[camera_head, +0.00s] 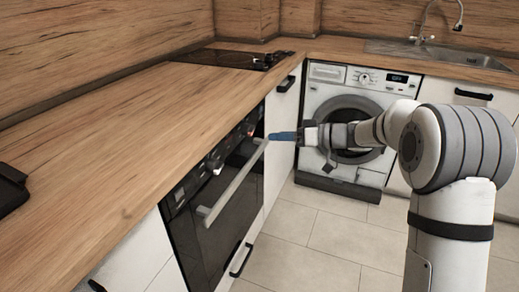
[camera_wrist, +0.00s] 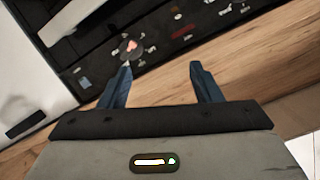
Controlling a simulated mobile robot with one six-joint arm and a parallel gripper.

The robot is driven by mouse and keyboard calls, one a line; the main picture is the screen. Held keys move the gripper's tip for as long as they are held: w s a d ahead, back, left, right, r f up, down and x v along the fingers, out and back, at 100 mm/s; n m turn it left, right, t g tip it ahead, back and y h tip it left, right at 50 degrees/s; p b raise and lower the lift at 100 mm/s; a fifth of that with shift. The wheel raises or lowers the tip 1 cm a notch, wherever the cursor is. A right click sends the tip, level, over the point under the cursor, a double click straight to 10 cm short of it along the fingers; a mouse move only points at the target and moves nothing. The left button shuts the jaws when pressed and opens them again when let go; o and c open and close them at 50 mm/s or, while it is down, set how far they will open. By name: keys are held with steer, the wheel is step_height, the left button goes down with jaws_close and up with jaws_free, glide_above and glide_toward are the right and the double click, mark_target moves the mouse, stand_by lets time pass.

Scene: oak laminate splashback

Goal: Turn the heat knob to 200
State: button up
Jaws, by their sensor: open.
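The oven (camera_head: 225,205) is built in under the wooden counter, with dark knobs on its black control panel. One knob (camera_head: 215,164) shows left of the handle's middle in the head view. In the wrist view, a dark knob with a reddish mark (camera_wrist: 131,47) sits on the panel (camera_wrist: 165,45), just beyond the left fingertip. My gripper (camera_head: 272,136) has blue fingers and is at the far end of the oven's panel. In the wrist view my gripper (camera_wrist: 160,67) is open, with nothing between its fingers. The knob's setting and scale are too small to read.
A pale oven handle (camera_head: 233,187) sticks out below the panel, close to my gripper. The counter (camera_head: 130,115) overhangs above, with a black hob (camera_head: 235,58) at the back. A washing machine (camera_head: 345,85) stands behind my arm. The tiled floor (camera_head: 310,240) in front is clear.

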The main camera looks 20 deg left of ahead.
steer(key=n+t+y+b, duration=0.1)
steer(key=y+b, duration=0.1)
glide_toward(253, 131)
steer(key=a, duration=0.2)
steer(key=shift+n+t, duration=0.3)
steer(key=a, duration=0.2)
steer(key=w+a, duration=0.1)
steer(key=a, duration=0.2)
steer(key=a+b, duration=0.1)
steer(key=a, duration=0.1)
steer(key=shift+w+a+f, duration=0.15)
steer(key=shift+f, duration=0.1)
steer(key=shift+c, duration=0.6)
steer(key=c, duration=0.9)
steer(key=shift+o, duration=0.2)
